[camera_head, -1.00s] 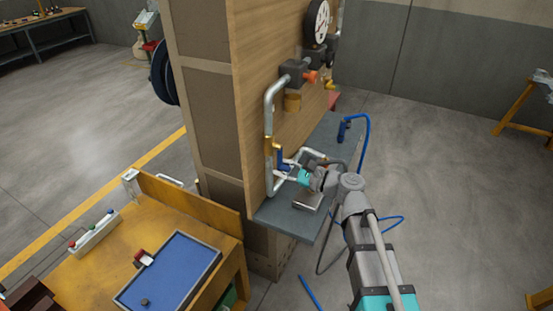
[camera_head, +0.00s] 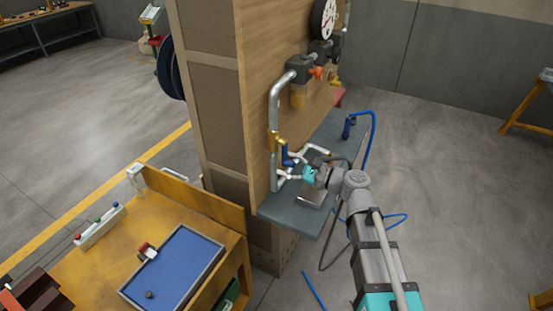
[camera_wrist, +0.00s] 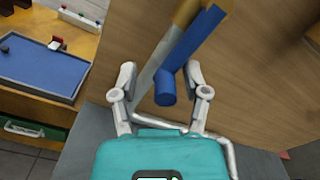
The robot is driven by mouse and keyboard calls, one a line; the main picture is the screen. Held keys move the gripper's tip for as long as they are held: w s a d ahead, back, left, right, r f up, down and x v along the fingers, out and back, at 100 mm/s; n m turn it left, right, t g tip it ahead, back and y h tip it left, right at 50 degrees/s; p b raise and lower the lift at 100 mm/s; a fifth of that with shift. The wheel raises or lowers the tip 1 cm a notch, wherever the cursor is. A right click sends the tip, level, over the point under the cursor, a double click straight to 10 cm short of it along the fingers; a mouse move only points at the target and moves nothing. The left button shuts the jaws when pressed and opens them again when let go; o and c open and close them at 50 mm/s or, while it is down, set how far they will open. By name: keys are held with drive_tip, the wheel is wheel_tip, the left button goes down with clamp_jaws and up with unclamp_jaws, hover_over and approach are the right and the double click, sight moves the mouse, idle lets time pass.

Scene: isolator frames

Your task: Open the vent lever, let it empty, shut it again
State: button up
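The blue vent lever (camera_head: 286,155) hangs beside the upright grey pipe (camera_head: 274,115), under a brass valve body (camera_head: 279,139), in the head view. In the wrist view the blue lever (camera_wrist: 191,44) slants from the upper right down to a round end between my fingertips. My gripper (camera_wrist: 160,78) is open, a finger on each side of the lever's end with gaps showing. In the head view my gripper (camera_head: 287,175) is just below and right of the lever. I cannot tell how far the lever's end reaches between the fingers.
A wooden panel (camera_head: 256,80) stands behind the pipe. A grey shelf (camera_head: 283,212) lies below, with bent metal tubes and a blue hose. A gauge (camera_head: 324,18) sits higher up. At lower left, a yellow bench (camera_head: 95,265) holds a blue tray (camera_head: 222,240).

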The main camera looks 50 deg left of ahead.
drive_tip(key=shift+w+d, duration=0.3)
drive_tip(key=shift+d, duration=0.15)
drive_tip(key=v, duration=1)
drive_tip(key=shift+d, duration=0.4)
drive_tip(key=w+d+f+n+t+h+p, duration=0.2)
drive_tip(key=w+d+f+h, duration=0.15)
drive_tip(key=d, duration=0.75)
drive_tip(key=w+d+f+n+t+h+p, duration=0.1)
drive_tip(key=w+d+f+n+t+h, duration=0.2)
drive_tip(key=d, duration=0.8)
drive_tip(key=w+d+f+n+t+h+p, duration=0.15)
drive_tip(key=w+d+f+h, duration=0.3)
drive_tip(key=d, duration=0.65)
drive_tip(key=s+d+f+n+h+p, duration=0.1)
drive_tip(key=d+h, duration=0.5)
drive_tip(key=d, duration=1)
drive_tip(key=shift+s+d+g+p, duration=0.3)
drive_tip(key=shift+s+g+p, duration=0.05)
drive_tip(key=shift+s+p, duration=0.15)
drive_tip(key=shift+a, duration=0.1)
